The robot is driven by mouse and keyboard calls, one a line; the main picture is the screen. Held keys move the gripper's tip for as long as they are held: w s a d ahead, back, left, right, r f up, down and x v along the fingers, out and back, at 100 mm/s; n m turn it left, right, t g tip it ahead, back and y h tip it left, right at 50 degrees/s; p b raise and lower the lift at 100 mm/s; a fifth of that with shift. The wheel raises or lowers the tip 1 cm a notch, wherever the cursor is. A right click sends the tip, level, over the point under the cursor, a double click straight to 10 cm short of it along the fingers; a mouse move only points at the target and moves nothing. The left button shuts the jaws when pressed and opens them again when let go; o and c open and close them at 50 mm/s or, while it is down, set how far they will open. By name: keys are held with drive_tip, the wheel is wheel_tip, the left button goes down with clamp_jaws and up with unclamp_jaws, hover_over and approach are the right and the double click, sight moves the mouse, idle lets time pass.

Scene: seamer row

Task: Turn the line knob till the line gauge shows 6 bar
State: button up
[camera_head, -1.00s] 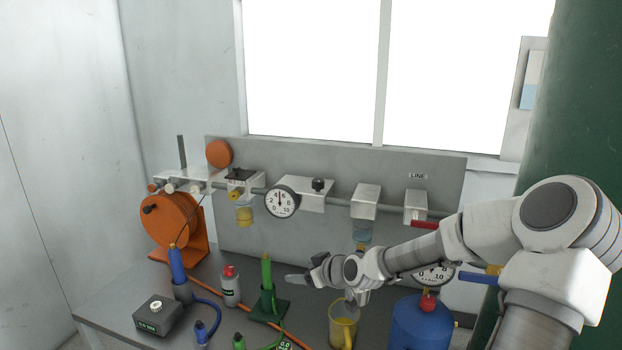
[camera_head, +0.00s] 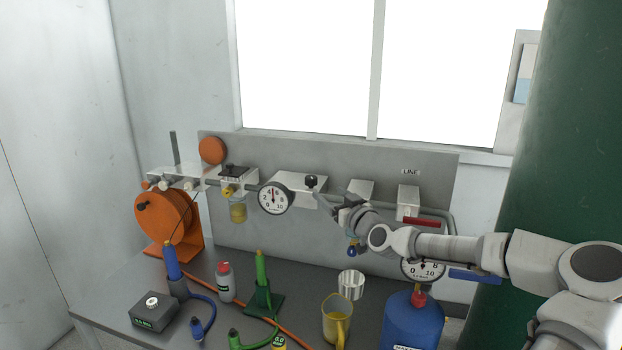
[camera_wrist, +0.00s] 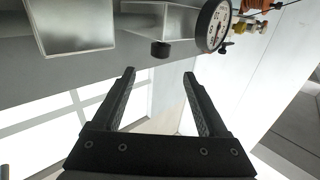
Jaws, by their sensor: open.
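The line gauge (camera_head: 276,198) is a round white dial with a black rim on the pipe along the grey panel. Its needle points roughly straight up, near the 4 to 6 part of the scale; the exact reading is too small to tell. The line knob (camera_head: 312,182) is a small black knob on the white block right of the gauge. My gripper (camera_head: 326,203) is open and empty, just below and right of the knob. In the wrist view, the knob (camera_wrist: 160,49) lies beyond and between the fingertips (camera_wrist: 160,73), apart from them; the gauge (camera_wrist: 213,26) is beside it.
A second gauge (camera_head: 423,268) sits lower right, partly behind my arm. A red lever (camera_head: 420,222) is on the pipe at right. The bench below holds a yellow jug (camera_head: 337,318), a blue canister (camera_head: 413,322) and a green stand (camera_head: 263,300). An orange reel (camera_head: 168,222) stands at left.

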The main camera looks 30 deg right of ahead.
sight(314, 181)
drive_tip(key=w, duration=0.4)
drive_tip(key=w+p, duration=0.1)
drive_tip(key=w, duration=0.3)
drive_tip(key=w+d+p, duration=0.1)
drive_tip(key=w, duration=0.3)
drive_tip(key=shift+c, duration=0.3)
clamp_jaws()
